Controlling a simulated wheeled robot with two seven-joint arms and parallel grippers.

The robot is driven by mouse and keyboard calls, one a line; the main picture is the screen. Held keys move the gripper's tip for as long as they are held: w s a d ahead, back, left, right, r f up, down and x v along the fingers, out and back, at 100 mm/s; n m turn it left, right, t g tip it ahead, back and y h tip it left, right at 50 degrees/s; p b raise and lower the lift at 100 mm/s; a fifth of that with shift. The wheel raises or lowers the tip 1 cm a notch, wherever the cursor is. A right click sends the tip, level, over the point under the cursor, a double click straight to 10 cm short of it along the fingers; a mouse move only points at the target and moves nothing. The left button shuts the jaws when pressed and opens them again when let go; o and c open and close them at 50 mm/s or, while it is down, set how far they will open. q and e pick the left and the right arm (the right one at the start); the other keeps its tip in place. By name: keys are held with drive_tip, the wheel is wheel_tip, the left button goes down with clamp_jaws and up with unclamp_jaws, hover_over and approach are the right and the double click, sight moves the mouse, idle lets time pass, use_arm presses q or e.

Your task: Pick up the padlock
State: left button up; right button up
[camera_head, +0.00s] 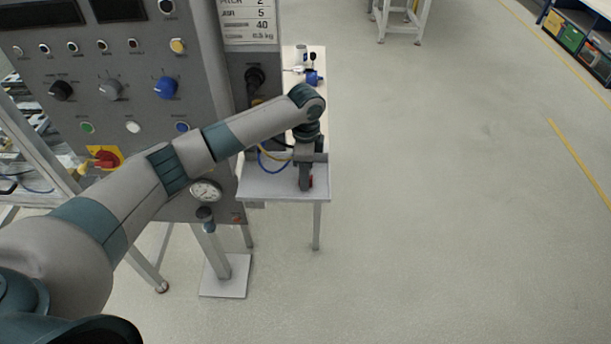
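My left arm reaches in from the left across the front of a grey control panel. My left gripper (306,184) points down over a small grey tray table (262,187). A small red thing (311,181) shows at the gripper's fingertips, mostly hidden behind them. It may be the padlock, but it is too small and covered to be sure. I cannot tell whether the fingers are open or shut on it. My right gripper is not in view.
The control panel (60,105) with knobs and buttons stands at the left. A blue and a yellow cable (270,168) lie by the tray. A blue item (313,78) stands on the bench behind. The floor (450,200) to the right is clear.

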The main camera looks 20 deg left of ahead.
use_arm(q)
drive_tip(key=shift+f, duration=0.5)
clamp_jaws()
drive_tip(key=shift+r, duration=0.1)
drive_tip(key=shift+r+b, duration=0.35)
drive_tip(key=shift+r, duration=0.15)
drive_tip(key=r, duration=0.1)
drive_tip(key=r+b, duration=0.1)
drive_tip(key=r, duration=0.1)
drive_tip(key=shift+s+d, duration=0.1)
drive_tip(key=shift+s, duration=0.25)
drive_tip(key=s+d+r+b, duration=0.2)
drive_tip(key=s+r, duration=0.5)
drive_tip(key=s, duration=0.3)
drive_tip(key=shift+s+d+b, duration=0.3)
drive_tip(key=shift+d+b, duration=0.1)
